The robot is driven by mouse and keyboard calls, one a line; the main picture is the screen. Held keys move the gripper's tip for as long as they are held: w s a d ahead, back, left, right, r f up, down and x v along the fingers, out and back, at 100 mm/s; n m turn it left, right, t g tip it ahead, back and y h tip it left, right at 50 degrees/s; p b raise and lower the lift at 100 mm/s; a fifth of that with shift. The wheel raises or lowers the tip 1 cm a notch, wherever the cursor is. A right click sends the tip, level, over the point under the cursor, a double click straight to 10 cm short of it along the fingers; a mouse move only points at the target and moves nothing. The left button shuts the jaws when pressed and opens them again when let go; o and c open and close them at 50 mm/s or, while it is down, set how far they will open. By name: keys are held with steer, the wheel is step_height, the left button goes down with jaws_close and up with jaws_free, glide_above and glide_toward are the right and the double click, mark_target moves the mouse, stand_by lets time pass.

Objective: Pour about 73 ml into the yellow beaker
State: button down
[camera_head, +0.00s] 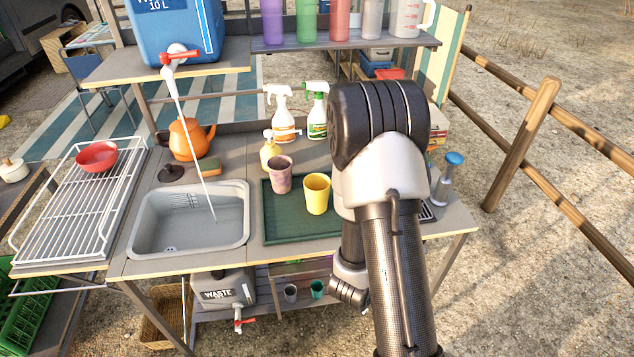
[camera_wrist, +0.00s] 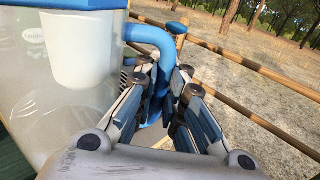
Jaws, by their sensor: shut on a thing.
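The yellow beaker (camera_head: 317,196) stands upright on a green tray (camera_head: 290,230), right of the sink. A purple speckled cup (camera_head: 280,175) stands beside it on the tray. In the wrist view my gripper (camera_wrist: 165,82) is shut on the blue handle (camera_wrist: 150,38) of a clear jug (camera_wrist: 28,85). The jug has a blue lid rim (camera_wrist: 85,4) and a white insert (camera_wrist: 82,50) inside. In the head view my arm hides the gripper and the jug. The liquid level in the jug and the beaker's contents cannot be made out.
Left of the tray is a grey sink (camera_head: 190,240); a thin white line runs into it from the blue water container's red tap (camera_head: 180,57). Behind stand a yellow pump bottle (camera_head: 269,153), spray bottles (camera_head: 281,117) and an orange kettle (camera_head: 187,139). A blue-topped item (camera_head: 454,158) stands right.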

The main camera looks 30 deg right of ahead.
steer(key=shift+w+r, duration=0.1)
steer(key=shift+r, duration=0.15)
